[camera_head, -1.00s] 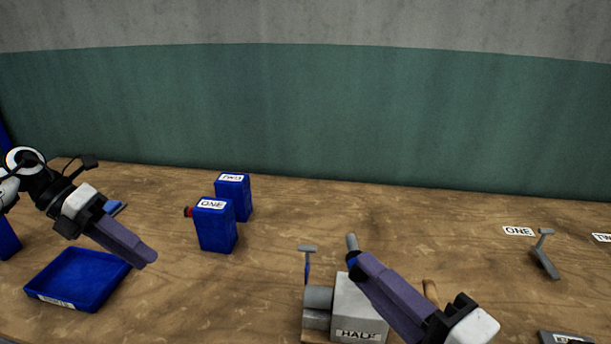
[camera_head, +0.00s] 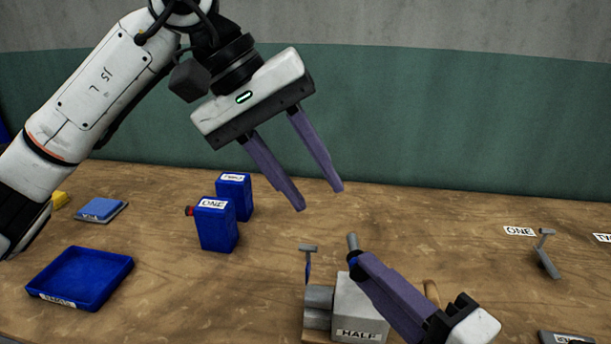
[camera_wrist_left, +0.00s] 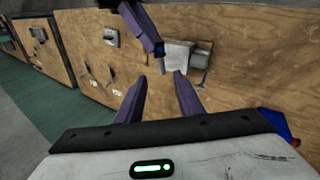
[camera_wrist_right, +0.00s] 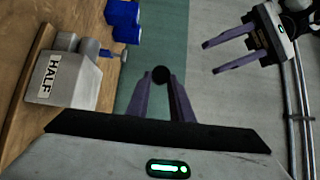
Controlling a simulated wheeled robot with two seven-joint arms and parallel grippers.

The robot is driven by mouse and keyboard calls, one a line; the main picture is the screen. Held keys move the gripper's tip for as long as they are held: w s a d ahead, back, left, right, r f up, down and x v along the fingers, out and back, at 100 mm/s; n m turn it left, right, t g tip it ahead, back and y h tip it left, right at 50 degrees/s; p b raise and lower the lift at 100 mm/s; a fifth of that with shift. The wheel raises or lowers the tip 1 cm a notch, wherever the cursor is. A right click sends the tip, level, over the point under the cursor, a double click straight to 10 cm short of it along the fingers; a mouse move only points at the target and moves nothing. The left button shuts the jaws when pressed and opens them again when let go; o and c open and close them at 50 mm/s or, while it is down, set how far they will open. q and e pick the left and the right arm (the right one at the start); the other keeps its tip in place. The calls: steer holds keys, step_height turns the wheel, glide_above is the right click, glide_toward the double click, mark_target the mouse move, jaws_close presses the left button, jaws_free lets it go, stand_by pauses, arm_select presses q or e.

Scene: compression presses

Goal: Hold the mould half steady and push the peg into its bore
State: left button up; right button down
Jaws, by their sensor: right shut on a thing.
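The mould half, a grey block labelled HALF (camera_head: 362,312), stands at the front of the table with a grey cylinder on its left side. It also shows in the right wrist view (camera_wrist_right: 66,82) and the left wrist view (camera_wrist_left: 177,52). My right gripper (camera_head: 357,262) is shut on the peg (camera_head: 352,242), whose grey end sticks up past the fingertips. In the right wrist view the peg's dark round end (camera_wrist_right: 161,74) sits between the fingertips, apart from the block. The bore is not clearly visible. My left gripper (camera_head: 321,199) is open and empty, above and behind the block.
Two blue canisters, ONE (camera_head: 215,226) and TWO (camera_head: 234,196), stand left of the block. A blue tray (camera_head: 118,266) lies at the left. A T-headed tool (camera_head: 308,262) stands close behind the block. Another grey tool (camera_head: 545,258) and labels are at the right.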

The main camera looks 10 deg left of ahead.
mark_target(354, 247)
arm_select(q)
steer(key=x, duration=1.1)
steer(key=shift+d+f, duration=0.25)
steer(key=shift+d, duration=0.05)
jaws_close()
arm_select(e)
steer(key=c, duration=1.5)
jaws_free()
